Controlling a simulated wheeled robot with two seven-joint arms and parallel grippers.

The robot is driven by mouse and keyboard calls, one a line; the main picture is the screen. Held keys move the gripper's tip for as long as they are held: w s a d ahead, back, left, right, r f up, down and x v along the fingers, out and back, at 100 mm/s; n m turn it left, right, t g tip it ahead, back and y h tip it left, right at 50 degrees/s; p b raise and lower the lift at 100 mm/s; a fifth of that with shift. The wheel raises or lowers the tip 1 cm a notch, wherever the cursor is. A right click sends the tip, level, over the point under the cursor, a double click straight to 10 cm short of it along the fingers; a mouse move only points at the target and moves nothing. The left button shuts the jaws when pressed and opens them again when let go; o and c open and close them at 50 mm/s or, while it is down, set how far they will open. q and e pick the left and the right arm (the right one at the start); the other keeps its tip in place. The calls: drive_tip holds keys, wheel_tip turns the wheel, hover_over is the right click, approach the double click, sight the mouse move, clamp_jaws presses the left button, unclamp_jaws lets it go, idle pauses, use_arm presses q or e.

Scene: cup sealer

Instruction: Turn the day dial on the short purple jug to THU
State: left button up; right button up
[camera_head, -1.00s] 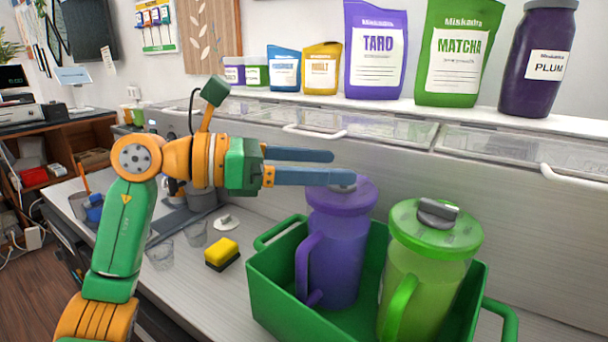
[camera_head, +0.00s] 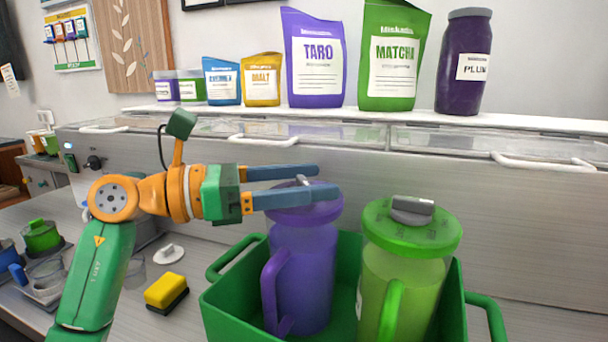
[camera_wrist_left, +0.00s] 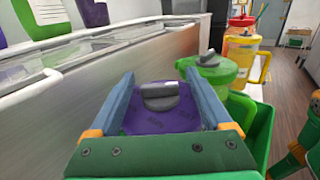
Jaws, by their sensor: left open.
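The short purple jug (camera_head: 303,270) stands upright in a green crate (camera_head: 222,305), its handle toward the front left. Its purple lid (camera_wrist_left: 160,112) carries a grey day dial (camera_wrist_left: 160,96), with day letters on the lid too small to read surely. My left gripper (camera_head: 325,180) reaches in from the left at lid height, its blue fingers open. In the left wrist view the fingers (camera_wrist_left: 160,92) lie on either side of the dial, with gaps between; I cannot tell whether they touch the lid.
A green jug (camera_head: 400,280) with a grey dial stands right beside the purple one in the crate. A yellow sponge (camera_head: 166,291) lies on the counter to the left. The steel cabinet (camera_head: 510,225) rises close behind the crate.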

use_arm(q)
drive_tip(key=shift+a, duration=0.1)
clamp_jaws()
drive_tip(key=shift+f+n+t+y+b, duration=0.25)
drive_tip(key=shift+n+t+y+b, duration=0.25)
drive_tip(key=shift+t+b, duration=0.6)
drive_tip(key=n+t+y+b, duration=0.2)
drive_tip(key=n+t+b, duration=0.1)
drive_tip(key=n+t+y+b, duration=0.2)
drive_tip(key=n+t+b, duration=0.1)
drive_tip(key=t+b, duration=0.1)
drive_tip(key=shift+s+y, duration=0.1)
drive_tip(key=shift+y, duration=0.3)
drive_tip(key=shift+r+n+t+y+b, duration=0.15)
drive_tip(key=shift+n+t+y+b, duration=1.05)
drive_tip(key=shift+y, duration=0.5)
unclamp_jaws()
